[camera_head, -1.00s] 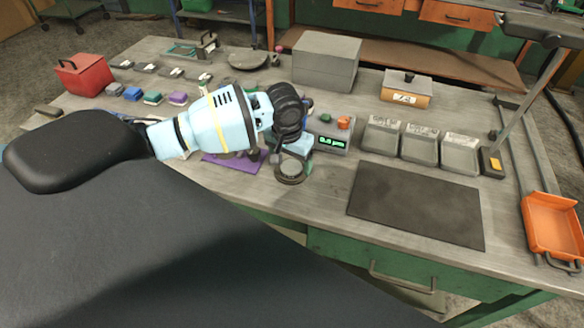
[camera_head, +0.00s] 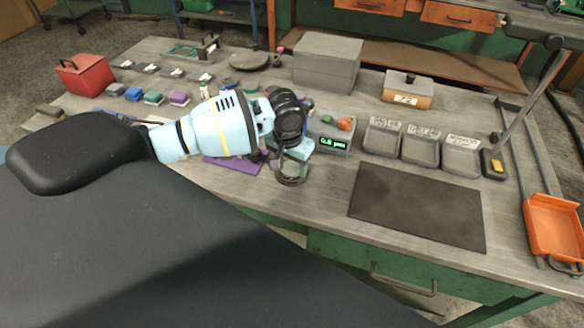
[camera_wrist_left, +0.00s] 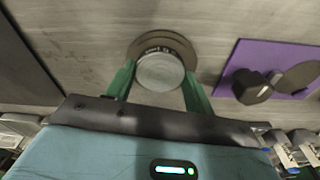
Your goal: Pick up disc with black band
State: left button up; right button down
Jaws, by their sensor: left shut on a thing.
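My left gripper (camera_wrist_left: 158,88) has two green fingers, one on each side of a round, pale grey-topped disc (camera_wrist_left: 160,70), and is shut on it. A dark ring (camera_wrist_left: 146,43) shows around the disc's far side, with small pale marks. I cannot tell whether the black band is part of this or whether the disc is clear of the bench. In the head view my left gripper (camera_head: 291,171) is low over the bench, right of the purple mat (camera_head: 232,166), and its wrist hides most of the disc. My right gripper is not in view.
A gauge box with a green display (camera_head: 333,141) is close on the right. Three grey trays (camera_head: 421,146) stand further right. The dark mat (camera_head: 418,205) is bare.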

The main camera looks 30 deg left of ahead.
aim_at(293, 167)
pick_arm(q)
jog(key=shift+r, duration=0.15)
jog(key=shift+r, duration=0.65)
notch_tip(293, 167, up, 2)
jog(key=shift+r, duration=0.2)
jog(key=s+d+r+p, duration=0.1)
jog(key=s+d, duration=1)
jog(key=shift+s, duration=0.3)
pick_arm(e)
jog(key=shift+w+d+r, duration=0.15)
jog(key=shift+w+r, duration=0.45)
